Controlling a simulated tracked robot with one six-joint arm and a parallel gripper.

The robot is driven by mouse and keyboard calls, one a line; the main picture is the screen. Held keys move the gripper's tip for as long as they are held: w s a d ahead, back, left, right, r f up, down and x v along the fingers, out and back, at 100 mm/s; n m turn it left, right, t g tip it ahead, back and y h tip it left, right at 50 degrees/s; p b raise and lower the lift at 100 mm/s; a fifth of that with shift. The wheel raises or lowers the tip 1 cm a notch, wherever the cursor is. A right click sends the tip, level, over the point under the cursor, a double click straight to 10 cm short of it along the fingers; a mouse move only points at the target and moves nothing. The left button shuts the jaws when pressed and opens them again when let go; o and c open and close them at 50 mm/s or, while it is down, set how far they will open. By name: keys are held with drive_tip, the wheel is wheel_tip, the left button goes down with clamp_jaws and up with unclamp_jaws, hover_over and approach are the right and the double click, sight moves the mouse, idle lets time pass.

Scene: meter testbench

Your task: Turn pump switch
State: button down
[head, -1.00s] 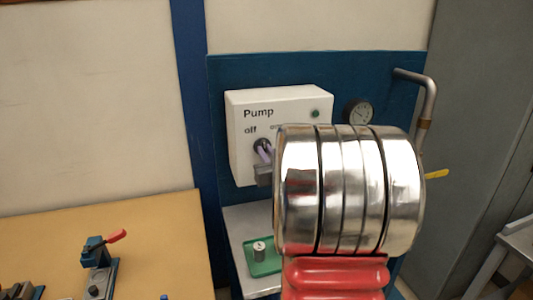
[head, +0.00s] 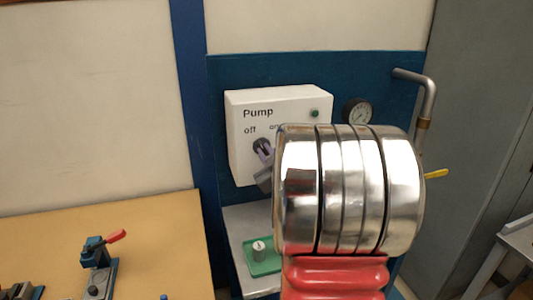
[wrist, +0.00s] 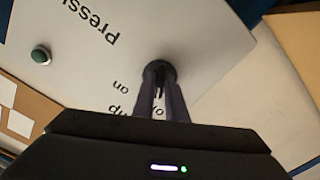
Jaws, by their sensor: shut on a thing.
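The white pump box (head: 250,100) is fixed to the blue panel and bears the words "Pump", "off" and "on". Its dark rotary switch (head: 260,144) sits below these labels, partly hidden by my fingers. My gripper (head: 265,150) reaches the switch from the front right and is shut on it. In the wrist view, the switch (wrist: 160,69) is between the two fingers of my gripper (wrist: 160,83). The box lettering looks upside down and tilted there. My shiny arm link covers the box's lower right in the head view.
A green button (head: 315,113) is at the box's upper right, with a gauge (head: 357,111) beside it. A pipe (head: 428,98) and yellow handle (head: 436,174) stand at right. Below are a green tray (head: 258,269) with a small metal weight and a wooden table (head: 100,230).

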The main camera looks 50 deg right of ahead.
drive_tip(key=shift+s+f, duration=0.1)
drive_tip(key=shift+f, duration=0.15)
drive_tip(key=c, duration=2.2)
unclamp_jaws()
drive_tip(key=o, duration=0.4)
drive_tip(key=shift+r, duration=0.2)
drive_tip(key=v, duration=1.3)
drive_tip(key=shift+s+a, duration=0.2)
drive_tip(key=shift+s, duration=0.1)
